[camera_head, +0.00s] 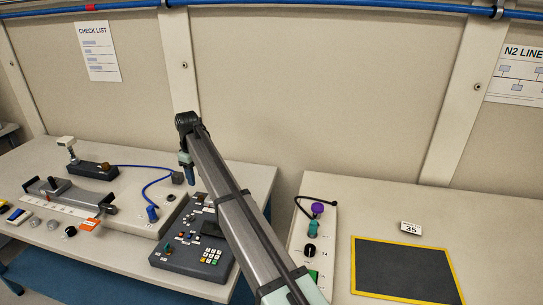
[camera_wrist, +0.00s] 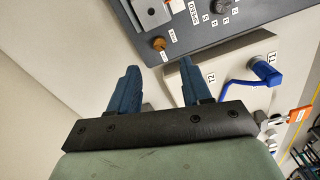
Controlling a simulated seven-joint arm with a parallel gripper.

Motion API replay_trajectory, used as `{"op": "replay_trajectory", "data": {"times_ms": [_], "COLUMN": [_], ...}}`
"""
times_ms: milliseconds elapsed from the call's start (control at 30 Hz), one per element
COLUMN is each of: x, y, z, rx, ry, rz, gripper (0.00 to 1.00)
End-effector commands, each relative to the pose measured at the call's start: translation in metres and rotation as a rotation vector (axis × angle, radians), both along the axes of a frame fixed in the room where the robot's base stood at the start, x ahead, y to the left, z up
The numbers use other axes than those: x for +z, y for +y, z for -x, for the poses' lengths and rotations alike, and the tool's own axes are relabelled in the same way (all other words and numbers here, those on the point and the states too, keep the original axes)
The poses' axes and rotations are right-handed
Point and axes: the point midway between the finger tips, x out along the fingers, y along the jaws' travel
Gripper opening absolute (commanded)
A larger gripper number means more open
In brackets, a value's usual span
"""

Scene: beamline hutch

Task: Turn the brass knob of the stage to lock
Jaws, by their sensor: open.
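A small brass-coloured knob (camera_wrist: 159,43) shows in the wrist view at the edge of a dark grey panel (camera_wrist: 136,24), next to a silver block (camera_wrist: 152,12). A small white label beside it is too small to read. My gripper (camera_wrist: 158,68) is open and empty. In the picture the knob lies just beyond the gap between its two blue fingers, and they do not touch it. In the head view, my gripper (camera_head: 187,174) hangs near the far left corner of the panel (camera_head: 163,256). I cannot make out this knob surely there.
A pale box with a blue cable plug (camera_head: 152,213) stands left of the panel; the plug (camera_wrist: 264,72) also shows in the wrist view. A dark block with a brown knob (camera_head: 103,167) stands farther left. A yellow-edged mat (camera_head: 352,262) lies on the right table, beyond a gap.

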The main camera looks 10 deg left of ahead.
Motion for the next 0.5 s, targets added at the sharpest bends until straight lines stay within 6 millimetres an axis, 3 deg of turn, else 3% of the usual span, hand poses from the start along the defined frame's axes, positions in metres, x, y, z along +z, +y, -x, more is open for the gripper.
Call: {"op": "replay_trajectory", "data": {"times_ms": [333, 500], "x": [0.058, 0.053], "y": [0.001, -0.009], "z": [-0.001, -0.016], "rx": [-0.001, 0.098], "ry": [-0.001, -0.075], "rz": [-0.001, 0.012], "gripper": [0.48, 0.48]}}
